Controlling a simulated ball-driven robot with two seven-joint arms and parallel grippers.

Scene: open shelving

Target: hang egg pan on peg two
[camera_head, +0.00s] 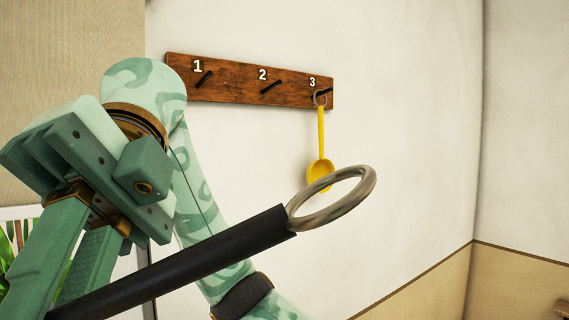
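The egg pan shows only as a dark handle (190,258) with a metal ring (333,197) at its end. The handle slants up to the right from the lower left, and the pan's body is out of view. My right gripper (66,262) is at the left, its fingers pointing down. It holds the pan by the handle in the air; the fingertips are cut off by the frame. Peg two (271,86) is a bare dark peg beside the number 2 on a wooden rack (235,91). The ring appears below and right of it, in front of the wall. My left gripper is not in view.
Peg one (204,78) is bare. A yellow ladle (321,140) hangs from peg three (324,92) by a ring. A green plant (8,262) and a white frame show at the left edge. The wall right of the ladle is clear.

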